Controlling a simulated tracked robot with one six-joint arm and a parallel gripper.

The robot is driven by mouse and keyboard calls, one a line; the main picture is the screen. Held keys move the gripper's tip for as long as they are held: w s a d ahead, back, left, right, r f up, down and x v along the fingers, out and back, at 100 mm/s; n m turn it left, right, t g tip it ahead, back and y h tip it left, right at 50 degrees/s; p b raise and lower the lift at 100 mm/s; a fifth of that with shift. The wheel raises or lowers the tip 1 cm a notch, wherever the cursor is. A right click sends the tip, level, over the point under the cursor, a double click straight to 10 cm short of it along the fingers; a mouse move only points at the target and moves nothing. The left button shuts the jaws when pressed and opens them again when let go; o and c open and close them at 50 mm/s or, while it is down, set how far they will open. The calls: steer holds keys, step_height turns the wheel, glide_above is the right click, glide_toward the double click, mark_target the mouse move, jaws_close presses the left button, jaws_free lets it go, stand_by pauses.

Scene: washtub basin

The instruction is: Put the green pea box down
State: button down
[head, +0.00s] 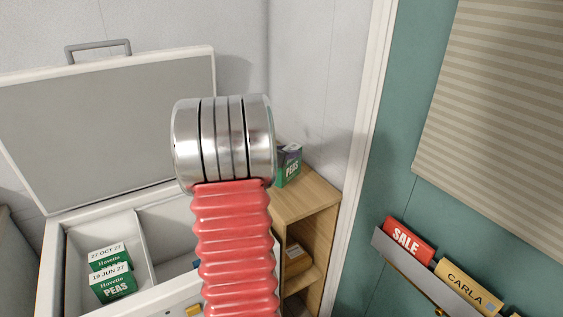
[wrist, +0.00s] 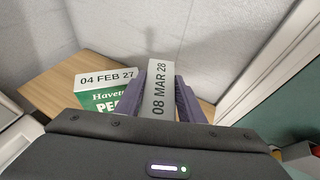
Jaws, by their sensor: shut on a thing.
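My gripper (wrist: 160,98) is shut on a pea box (wrist: 158,88) with a pale top label reading 08 MAR 28. The held box also shows in the head view as a green face marked PEAS (head: 291,171), partly behind a dark finger. It is over the wooden shelf unit's top (head: 303,195), low and near the wall; I cannot tell if its base touches. A second green pea box (wrist: 108,98), labelled 04 FEB 27, stands just left of it on the wood. My arm hides that box in the head view.
An open chest freezer (head: 160,295) stands left, with green pea boxes labelled 27 OCT 27 (head: 109,256) and 19 JUN 27 (head: 113,284) inside. A brown item (head: 297,260) lies on the lower shelf. A white door frame (head: 364,150) rises right of the unit. Some wooden top is bare.

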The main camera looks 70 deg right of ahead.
stand_by(0.3)
steer(key=shift+f, duration=1.9)
steer(key=shift+f, duration=0.2)
steer(key=c, duration=1.2)
jaws_free()
steer(key=shift+r, duration=0.15)
steer(key=shift+w+a+r, duration=0.1)
steer(key=shift+a+r, duration=0.05)
steer(key=shift+a, duration=0.1)
steer(key=v, duration=1.1)
steer(key=shift+a, duration=0.25)
